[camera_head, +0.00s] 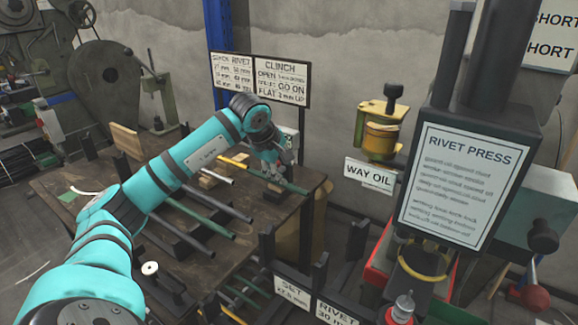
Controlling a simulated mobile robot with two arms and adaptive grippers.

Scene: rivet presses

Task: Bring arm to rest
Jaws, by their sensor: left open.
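My left arm, teal with dark bands, comes in from the lower left and reaches over the wooden workbench (60,182). My left gripper (277,177) is at the arm's far end, small in the picture, over the right part of the bench. It is open, close to a green rod (293,187) and a small wooden block (215,177); whether it touches the rod I cannot tell. My right arm and gripper are not in view.
Several dark rods (183,233) lie across the bench. A rivet press (462,180) stands at right, beside a yellow oiler (380,135) labelled WAY OIL. Labelled bins (292,292) stand in front. A sign board (262,78) rises behind the bench. Old machines (95,85) stand at back left.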

